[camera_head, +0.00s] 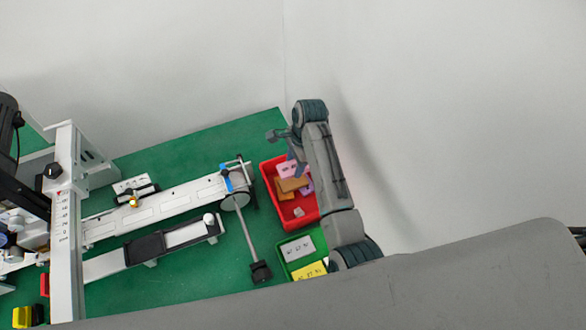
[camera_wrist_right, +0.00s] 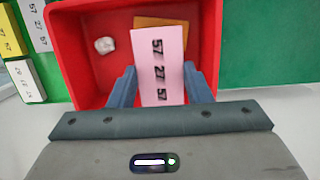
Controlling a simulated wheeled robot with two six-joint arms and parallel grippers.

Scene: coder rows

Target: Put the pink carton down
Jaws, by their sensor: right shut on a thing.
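The pink carton (camera_wrist_right: 163,52), printed with black numbers, sits between the two fingers of my right gripper (camera_wrist_right: 162,84) in the wrist view. My right gripper is shut on it, over the red bin (camera_wrist_right: 75,57). In the head view the right gripper (camera_head: 293,160) reaches down over the red bin (camera_head: 270,172), and the pink carton (camera_head: 284,169) shows beside it. I cannot tell whether the carton touches the bin floor. My left gripper is not in view.
An orange-brown carton (camera_wrist_right: 150,22) and a small crumpled white thing (camera_wrist_right: 105,45) lie in the red bin. A green tray (camera_head: 284,256) with white and yellow cartons stands beside it. A conveyor machine (camera_head: 165,213) fills the left of the green table.

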